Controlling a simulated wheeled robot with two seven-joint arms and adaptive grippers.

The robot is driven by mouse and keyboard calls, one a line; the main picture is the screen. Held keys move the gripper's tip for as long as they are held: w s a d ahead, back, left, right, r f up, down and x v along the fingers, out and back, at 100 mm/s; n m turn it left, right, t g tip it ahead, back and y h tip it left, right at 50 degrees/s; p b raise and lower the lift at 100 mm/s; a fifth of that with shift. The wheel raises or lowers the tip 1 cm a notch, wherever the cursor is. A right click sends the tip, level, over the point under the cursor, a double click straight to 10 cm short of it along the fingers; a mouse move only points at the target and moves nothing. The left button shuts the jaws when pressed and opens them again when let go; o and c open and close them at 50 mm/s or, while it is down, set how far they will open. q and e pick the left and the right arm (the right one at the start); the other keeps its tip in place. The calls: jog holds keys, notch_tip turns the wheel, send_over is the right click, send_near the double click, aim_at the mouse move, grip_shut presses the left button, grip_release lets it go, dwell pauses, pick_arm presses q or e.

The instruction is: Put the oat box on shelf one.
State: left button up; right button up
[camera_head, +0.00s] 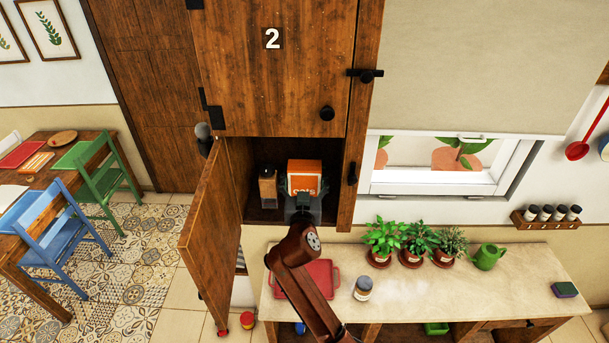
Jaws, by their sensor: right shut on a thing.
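The oat box (304,172) is orange with a white lid area and stands about upright inside the open lower compartment (236,165) of the wooden cabinet. My right gripper (303,201) reaches up into this compartment from below and is shut on the box's near, lower part. The gripper hides the lower front of the box, so I cannot tell if its bottom touches the compartment floor. My left gripper is not in view.
A brown jar (268,187) stands just left of the box. The lower cabinet door (214,235) hangs open to the left. The door marked 2 (270,85) above is closed. The counter (425,290) below holds a red tray (318,274), a small jar (363,289) and potted plants (384,238).

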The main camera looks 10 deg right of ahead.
jog(key=shift+a, duration=0.1)
jog(key=shift+f, duration=0.15)
jog(key=o, duration=1.6)
jog(key=shift+s+r, duration=0.1)
jog(key=shift+r, duration=0.1)
